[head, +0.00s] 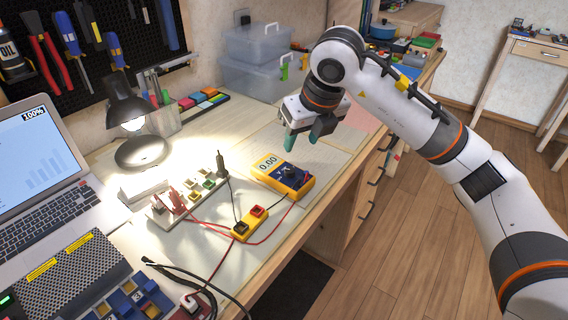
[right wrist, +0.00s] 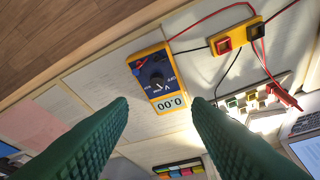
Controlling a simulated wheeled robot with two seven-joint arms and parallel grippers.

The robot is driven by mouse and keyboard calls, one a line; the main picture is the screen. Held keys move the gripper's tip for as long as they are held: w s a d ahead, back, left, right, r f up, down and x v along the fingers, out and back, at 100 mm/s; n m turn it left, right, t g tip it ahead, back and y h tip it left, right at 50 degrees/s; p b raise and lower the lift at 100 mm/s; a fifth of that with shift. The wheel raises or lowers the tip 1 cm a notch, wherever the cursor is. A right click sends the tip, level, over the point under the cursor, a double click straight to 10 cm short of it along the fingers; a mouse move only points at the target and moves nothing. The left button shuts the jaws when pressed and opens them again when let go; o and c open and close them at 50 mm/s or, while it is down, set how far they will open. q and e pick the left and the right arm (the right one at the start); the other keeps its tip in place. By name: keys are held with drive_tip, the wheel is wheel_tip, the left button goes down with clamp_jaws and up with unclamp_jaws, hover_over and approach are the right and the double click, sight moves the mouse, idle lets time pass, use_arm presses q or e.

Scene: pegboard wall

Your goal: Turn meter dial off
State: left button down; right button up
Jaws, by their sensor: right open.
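The yellow multimeter (head: 283,176) lies flat on the workbench with its display reading 0.00. Its dark round dial (head: 290,171) sits on the blue face; the dial also shows in the right wrist view (right wrist: 157,77). My right gripper (head: 302,142) hangs above and behind the meter, apart from it. In the right wrist view its two green fingers (right wrist: 160,112) are spread wide with nothing between them, and the meter shows beyond them, upside down. The exact dial setting is too small to tell. My left gripper is not in view.
A yellow block with red and black sockets (head: 248,223) sits beside the meter, joined by red and black leads. A white terminal strip (head: 190,196), lamp (head: 134,125) and laptop (head: 40,170) stand to the left. Plastic boxes (head: 262,75) stand at the back.

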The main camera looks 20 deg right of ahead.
sight(290, 170)
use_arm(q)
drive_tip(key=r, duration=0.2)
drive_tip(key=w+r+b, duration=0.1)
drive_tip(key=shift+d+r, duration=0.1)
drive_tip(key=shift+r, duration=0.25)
use_arm(e)
drive_tip(key=x, duration=1.1)
drive_tip(key=shift+w+d+f, duration=0.25)
drive_tip(key=shift+f, duration=0.05)
drive_tip(key=shift+c, duration=0.4)
clamp_jaws()
